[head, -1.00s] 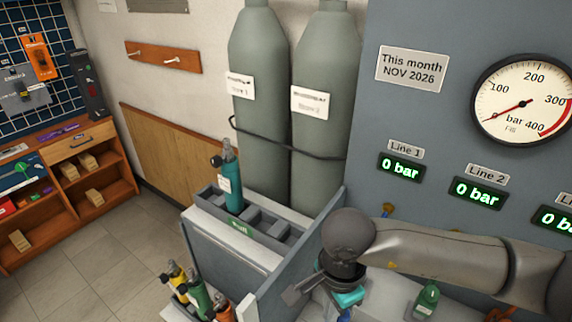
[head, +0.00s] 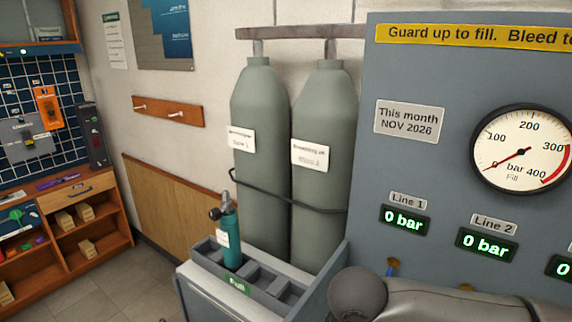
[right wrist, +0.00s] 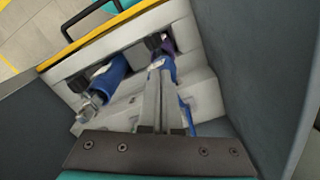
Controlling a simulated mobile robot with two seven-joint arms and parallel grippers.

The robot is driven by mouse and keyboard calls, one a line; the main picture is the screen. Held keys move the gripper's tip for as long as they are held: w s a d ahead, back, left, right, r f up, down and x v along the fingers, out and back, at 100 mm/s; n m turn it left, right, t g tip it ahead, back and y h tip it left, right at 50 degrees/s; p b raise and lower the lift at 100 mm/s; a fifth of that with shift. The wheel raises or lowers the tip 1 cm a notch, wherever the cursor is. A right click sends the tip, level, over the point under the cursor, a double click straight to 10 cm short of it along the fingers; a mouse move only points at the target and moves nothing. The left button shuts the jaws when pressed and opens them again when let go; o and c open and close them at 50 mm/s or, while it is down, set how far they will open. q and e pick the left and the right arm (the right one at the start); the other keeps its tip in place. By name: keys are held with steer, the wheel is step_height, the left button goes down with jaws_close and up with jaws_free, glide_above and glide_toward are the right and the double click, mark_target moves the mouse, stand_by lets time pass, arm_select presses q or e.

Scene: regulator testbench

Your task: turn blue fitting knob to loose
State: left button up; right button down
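The right wrist view looks down into a grey bay. A blue cylinder (right wrist: 110,74) with a metal fitting (right wrist: 89,107) at its lower end lies on the left. A second blue part (right wrist: 168,70) with a black knob (right wrist: 153,42) shows in the middle, partly hidden by my gripper. The fingers of my right gripper (right wrist: 160,73) lie close together in front of this second part. I cannot tell whether they touch it or hold anything. I cannot tell which part is the blue fitting knob. My left gripper is in neither current view.
Grey walls flank the right gripper, and a yellow-edged ledge (right wrist: 98,37) lies beyond. In the head view, a teal cylinder (head: 231,240) stands in a grey rack (head: 284,291). Two large cylinders (head: 262,165) stand behind. The gauge (head: 522,150) and line displays read about zero.

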stand_by(0.3)
step_height(320, 180, up, 6)
steer(key=p, duration=0.2)
steer(key=shift+s+a, duration=0.25)
steer(key=shift+s, duration=0.05)
stand_by(0.4)
